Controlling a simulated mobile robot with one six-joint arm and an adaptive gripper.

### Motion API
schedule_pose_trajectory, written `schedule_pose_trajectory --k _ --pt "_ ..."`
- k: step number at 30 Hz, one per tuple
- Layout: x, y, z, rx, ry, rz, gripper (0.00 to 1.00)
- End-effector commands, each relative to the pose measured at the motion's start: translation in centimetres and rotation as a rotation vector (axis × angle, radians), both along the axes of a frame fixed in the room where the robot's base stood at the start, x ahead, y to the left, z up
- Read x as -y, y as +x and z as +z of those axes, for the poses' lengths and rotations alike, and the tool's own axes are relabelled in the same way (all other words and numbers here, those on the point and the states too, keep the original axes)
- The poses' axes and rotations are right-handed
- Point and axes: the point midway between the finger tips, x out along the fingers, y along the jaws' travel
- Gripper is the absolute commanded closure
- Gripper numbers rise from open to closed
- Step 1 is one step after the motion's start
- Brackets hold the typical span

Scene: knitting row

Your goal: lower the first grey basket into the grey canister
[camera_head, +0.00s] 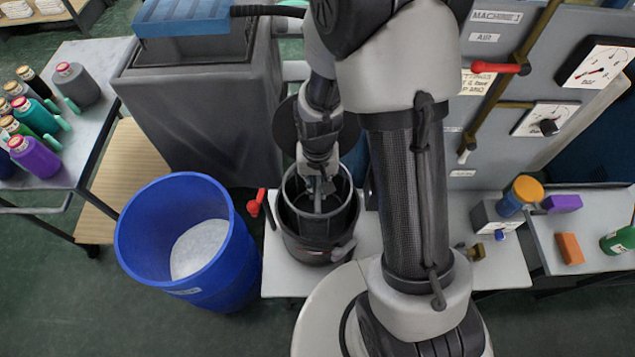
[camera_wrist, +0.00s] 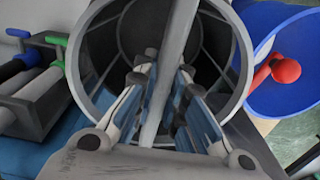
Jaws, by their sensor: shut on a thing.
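The grey basket (camera_head: 288,208) is an open cylinder with a central rod, upright at the mouth of the dark grey canister (camera_head: 310,255). Its rim stands above the canister's rim; how deep its lower end sits is hidden. My gripper (camera_head: 318,186) reaches down into the basket's top and is shut on the central rod. In the wrist view, the rod (camera_wrist: 168,75) runs between my gripper's two fingers (camera_wrist: 165,75), with the basket's round wall (camera_wrist: 240,62) around them. The basket's bottom is dark and unclear.
A blue tub (camera_head: 240,250) with white contents stands left of the canister. A red-handled lever (camera_head: 257,203) is between them. A round dark lid (camera_head: 287,128) stands behind the canister. A grey panel with gauges (camera_head: 545,119) rises at the right. Bottles (camera_head: 40,160) stand on the left table.

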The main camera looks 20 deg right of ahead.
Motion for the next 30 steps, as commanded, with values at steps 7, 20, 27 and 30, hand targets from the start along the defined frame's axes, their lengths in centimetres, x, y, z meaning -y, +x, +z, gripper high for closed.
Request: schedule_pose_trajectory --k 7,20,27,30 --pt "0.0 0.0 -2.9 0.000 0.000 0.000 1.00" --pt "0.0 0.0 -7.2 0.001 0.000 0.000 1.00" --pt "0.0 0.0 -9.6 0.000 0.000 0.000 1.00" --pt "0.0 0.0 -10.6 -0.001 0.000 0.000 1.00"
